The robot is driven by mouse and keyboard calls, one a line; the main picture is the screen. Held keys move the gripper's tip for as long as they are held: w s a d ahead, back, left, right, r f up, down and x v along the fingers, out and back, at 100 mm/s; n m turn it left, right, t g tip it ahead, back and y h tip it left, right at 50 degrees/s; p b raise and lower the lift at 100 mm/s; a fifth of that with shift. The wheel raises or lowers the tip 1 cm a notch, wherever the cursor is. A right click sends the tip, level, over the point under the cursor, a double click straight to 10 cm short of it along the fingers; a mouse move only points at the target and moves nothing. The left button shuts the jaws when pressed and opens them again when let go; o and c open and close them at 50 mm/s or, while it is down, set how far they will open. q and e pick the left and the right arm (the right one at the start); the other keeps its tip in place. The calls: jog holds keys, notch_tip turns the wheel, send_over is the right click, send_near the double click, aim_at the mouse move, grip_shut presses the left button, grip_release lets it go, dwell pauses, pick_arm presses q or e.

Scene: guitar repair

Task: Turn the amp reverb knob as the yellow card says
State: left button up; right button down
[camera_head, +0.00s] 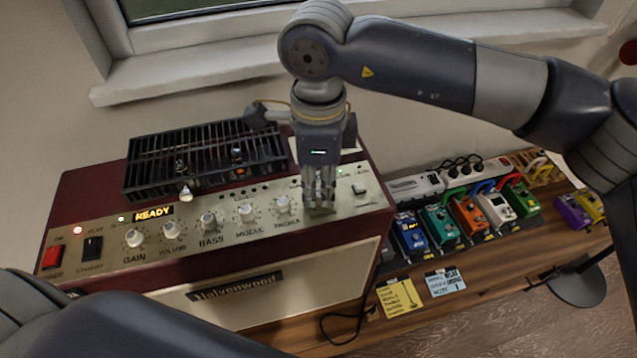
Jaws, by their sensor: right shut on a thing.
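The maroon amp (375,188) has a cream control panel (190,245) with a row of white knobs. Gain, volume, bass, middle and treble (283,204) show. My right gripper (319,200) points down at the panel just right of treble, its fingers shut on the knob there, the reverb knob's place. The fingers hide that knob, its pointer and its label. The yellow card (399,298) lies on the wooden shelf right of the amp, its handwriting too small to read surely. My left gripper is out of view; only my left arm shows at the bottom.
A black slotted cage (200,158) stands on the amp behind the panel. A display reads READY (153,213). A blue card (444,281) lies beside the yellow one. Several coloured pedals (467,216) and a white power strip (478,172) stand to the right. A black cable hangs at the shelf front.

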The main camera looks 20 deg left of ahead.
aim_at(318, 193)
jog(key=c, duration=1.5)
grip_release()
jog(key=shift+r, duration=0.1)
notch_tip(318, 193, up, 12)
jog(key=shift+f, duration=0.1)
